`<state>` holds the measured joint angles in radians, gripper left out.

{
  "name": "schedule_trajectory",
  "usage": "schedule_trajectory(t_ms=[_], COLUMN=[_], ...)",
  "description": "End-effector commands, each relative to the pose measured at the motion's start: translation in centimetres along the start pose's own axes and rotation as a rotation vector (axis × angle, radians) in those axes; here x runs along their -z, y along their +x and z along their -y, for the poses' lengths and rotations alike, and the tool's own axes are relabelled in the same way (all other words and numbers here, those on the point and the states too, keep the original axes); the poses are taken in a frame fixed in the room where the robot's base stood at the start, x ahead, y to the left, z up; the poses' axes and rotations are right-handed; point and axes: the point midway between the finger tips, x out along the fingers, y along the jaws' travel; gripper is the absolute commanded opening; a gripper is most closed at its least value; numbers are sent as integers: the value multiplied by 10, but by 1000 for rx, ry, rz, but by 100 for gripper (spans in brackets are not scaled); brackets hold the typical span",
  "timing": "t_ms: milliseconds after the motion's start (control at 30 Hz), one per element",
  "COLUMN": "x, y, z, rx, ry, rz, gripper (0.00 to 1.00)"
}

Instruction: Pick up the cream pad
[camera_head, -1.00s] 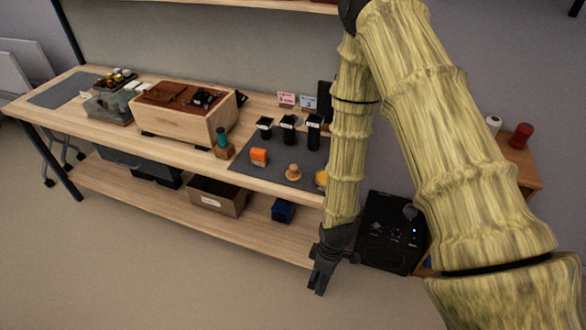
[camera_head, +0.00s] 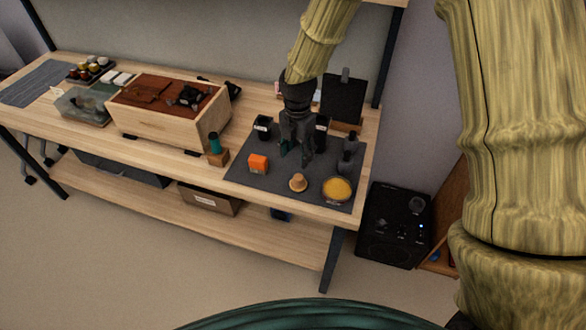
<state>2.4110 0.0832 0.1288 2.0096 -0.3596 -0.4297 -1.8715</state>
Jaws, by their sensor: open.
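No thing in view is plainly a cream pad. A tan, round, knob-topped piece (camera_head: 298,184) sits on the dark grey mat (camera_head: 258,183) near the bench's front edge. Small white blocks (camera_head: 115,78) lie at the back left of the bench; I cannot tell whether either is the pad. My gripper (camera_head: 295,158) points down over the mat, open, with nothing seen between its fingers. In the picture it is just above the tan piece, apart from it. It hides part of the dark containers behind it.
An orange block (camera_head: 258,164) and a yellow-filled dish (camera_head: 337,189) flank the tan piece. Dark containers (camera_head: 263,127) and a black upright panel (camera_head: 343,98) stand behind. A black speaker (camera_head: 394,226) stands right of the bench.

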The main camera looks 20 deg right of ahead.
Motion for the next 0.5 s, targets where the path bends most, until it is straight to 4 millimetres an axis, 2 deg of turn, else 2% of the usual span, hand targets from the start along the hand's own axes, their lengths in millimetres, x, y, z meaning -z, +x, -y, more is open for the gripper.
schedule_trajectory(t_ms=[100,267,500], x=[5,6,-1], y=[2,18,49], z=[8,15,4], rx=[-2,-7,1], ry=[-3,3,3], rz=[5,9,1], gripper=[52,52,52])
